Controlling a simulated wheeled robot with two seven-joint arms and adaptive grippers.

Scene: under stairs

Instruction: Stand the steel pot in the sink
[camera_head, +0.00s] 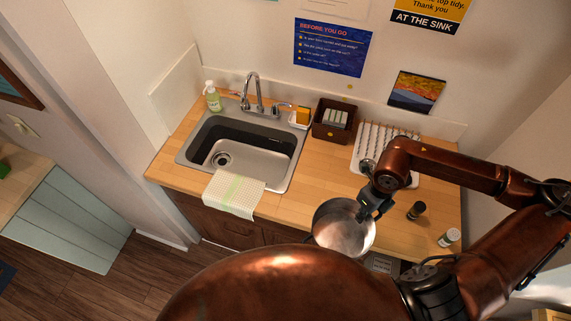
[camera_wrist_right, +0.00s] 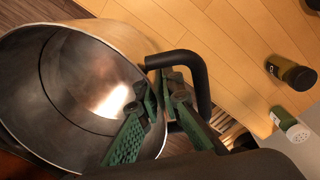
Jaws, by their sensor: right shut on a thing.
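The steel pot (camera_head: 338,232) is open-topped and looks empty, with a black handle (camera_wrist_right: 203,82). In the head view it is at the counter's front edge, right of the sink; whether it touches the counter I cannot tell. My right gripper (camera_head: 368,211) is shut on the pot at its handle side, with green finger pads at the rim beside the handle in the wrist view (camera_wrist_right: 162,88). The exact grip is partly hidden. The sink (camera_head: 268,172) has an empty basin with a drain at its left. My left gripper is not in view.
A tap (camera_head: 254,92) and soap bottle (camera_head: 212,97) stand behind the sink. A checked cloth (camera_head: 234,194) hangs over its front edge. A dark caddy (camera_head: 333,121) and white drying rack (camera_head: 366,143) stand behind. Two jars (camera_head: 416,210) (camera_head: 449,237) stand right. Counter between sink and pot is clear.

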